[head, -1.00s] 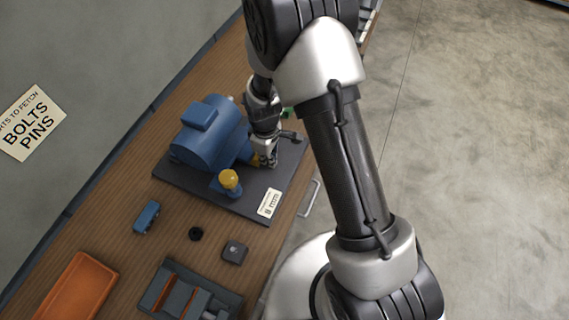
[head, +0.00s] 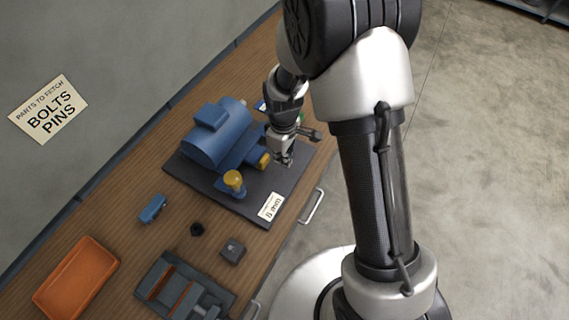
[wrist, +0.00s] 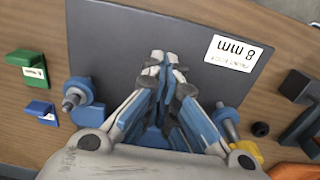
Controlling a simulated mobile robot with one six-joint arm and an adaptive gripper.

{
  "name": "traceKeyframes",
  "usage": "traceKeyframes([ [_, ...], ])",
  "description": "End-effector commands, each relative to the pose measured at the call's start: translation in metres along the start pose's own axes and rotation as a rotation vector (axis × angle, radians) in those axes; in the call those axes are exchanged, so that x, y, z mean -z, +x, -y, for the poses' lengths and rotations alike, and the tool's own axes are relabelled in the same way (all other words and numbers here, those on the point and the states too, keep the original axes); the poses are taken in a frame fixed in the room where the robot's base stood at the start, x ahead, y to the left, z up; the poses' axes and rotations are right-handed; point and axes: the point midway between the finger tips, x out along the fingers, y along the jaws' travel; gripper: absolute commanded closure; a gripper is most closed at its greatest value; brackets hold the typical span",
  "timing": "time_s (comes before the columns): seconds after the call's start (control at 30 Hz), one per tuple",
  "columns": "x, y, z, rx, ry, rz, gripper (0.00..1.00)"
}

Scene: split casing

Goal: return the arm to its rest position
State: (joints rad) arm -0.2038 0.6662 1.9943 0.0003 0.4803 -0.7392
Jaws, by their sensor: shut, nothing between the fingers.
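My gripper (head: 284,160) is above the right part of the dark base plate, just right of the blue split casing. In the wrist view my gripper (wrist: 165,60) points at the plate with its fingertips together and nothing between them. The blue casing (head: 214,138) sits on the dark plate (head: 215,190). A yellow knob (head: 234,179) stands on a blue mount at its front, and a second yellow part (head: 263,159) is at its right side. The arm is bent, reaching out over the bench. In the wrist view the casing is mostly hidden behind the gripper.
On the wooden bench lie an orange tray (head: 50,296), a small blue block (head: 152,208), a black ring (head: 197,229), a dark square part (head: 233,249) and a grey vise-like fixture (head: 158,276). Green (wrist: 26,57) and blue (wrist: 40,108) holders show in the wrist view. A wall backs the bench.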

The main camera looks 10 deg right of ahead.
Motion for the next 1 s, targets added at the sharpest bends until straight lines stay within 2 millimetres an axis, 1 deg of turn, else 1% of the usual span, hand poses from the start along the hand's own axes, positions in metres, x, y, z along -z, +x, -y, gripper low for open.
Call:
traceKeyframes([
  [0.03,0.0,-0.012,-0.001,-0.002,0.001,-0.002,1.0],
  [0.1,0.0,-0.022,-0.001,-0.001,0.001,-0.001,1.0],
  [0.2,-0.001,-0.032,-0.001,-0.001,0.001,-0.001,1.0],
  [0.33,-0.001,-0.037,0.0,0.001,0.001,0.001,1.0],
  [0.57,-0.001,-0.038,0.0,0.0,0.003,0.0,1.0],
  [0.67,-0.003,-0.051,-0.002,-0.011,0.029,-0.012,1.0],
  [0.77,-0.012,-0.08,-0.002,-0.032,0.094,-0.037,1.0],
  [0.83,-0.023,-0.107,0.0,-0.052,0.159,-0.061,1.0],
  [0.9,-0.038,-0.135,0.004,-0.071,0.235,-0.088,1.0],
  [1.0,-0.061,-0.17,0.015,-0.096,0.344,-0.127,1.0],
])
